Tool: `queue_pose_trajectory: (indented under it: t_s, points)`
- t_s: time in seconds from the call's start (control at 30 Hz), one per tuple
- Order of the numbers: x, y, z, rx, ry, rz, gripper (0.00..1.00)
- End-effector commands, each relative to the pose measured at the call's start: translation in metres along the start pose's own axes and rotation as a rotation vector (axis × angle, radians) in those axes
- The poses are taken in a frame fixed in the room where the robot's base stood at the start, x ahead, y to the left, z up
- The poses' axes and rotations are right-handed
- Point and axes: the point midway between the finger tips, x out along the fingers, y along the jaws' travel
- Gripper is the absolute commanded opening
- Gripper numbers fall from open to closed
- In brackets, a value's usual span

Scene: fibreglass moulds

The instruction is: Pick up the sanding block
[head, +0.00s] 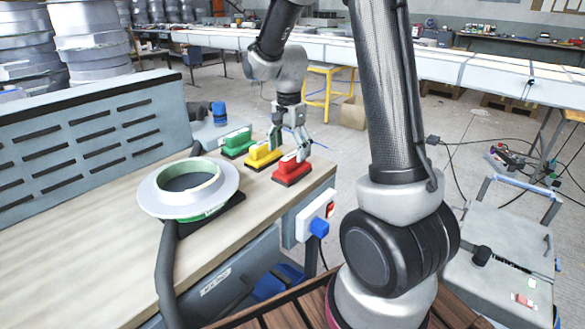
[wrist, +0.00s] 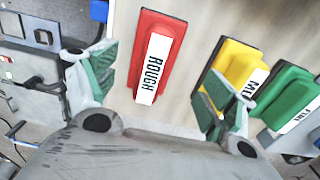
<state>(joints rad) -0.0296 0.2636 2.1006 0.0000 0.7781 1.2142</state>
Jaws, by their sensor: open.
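Three sanding blocks lie in a row near the right end of the workbench in the head view: a red one (head: 292,171), a yellow one (head: 262,156) and a green one (head: 237,143). In the wrist view the red block (wrist: 156,50) has a white label reading "ROUGH". The yellow block (wrist: 234,68) and green block (wrist: 288,95) have labels only partly visible there. My gripper (head: 289,153) is open and empty, close above the red and yellow blocks. In the wrist view the red block appears between its fingers (wrist: 157,82); whether they touch it is unclear.
A round grey flanged mould (head: 152,197) sits on the bench (head: 80,240) left of the blocks. A slotted panel (head: 90,135) stands along the bench's back. A power socket with a blue plug (head: 317,226) is on the bench's right end. Bare wood lies in front of the mould.

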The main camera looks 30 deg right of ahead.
Motion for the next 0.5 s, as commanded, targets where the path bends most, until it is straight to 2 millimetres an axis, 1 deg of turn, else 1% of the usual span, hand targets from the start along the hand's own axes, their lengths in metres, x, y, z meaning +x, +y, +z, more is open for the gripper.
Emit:
queue_pose_trajectory:
  t_s: [0.33, 0.4, 0.5]
  points:
    - [0.05, 0.009, -0.004, -0.002, -0.001, 0.002, 0.84]
    - [0.057, 0.009, -0.004, -0.002, -0.001, 0.002, 0.84]
    - [0.061, 0.009, -0.004, -0.003, 0.0, 0.0, 0.84]
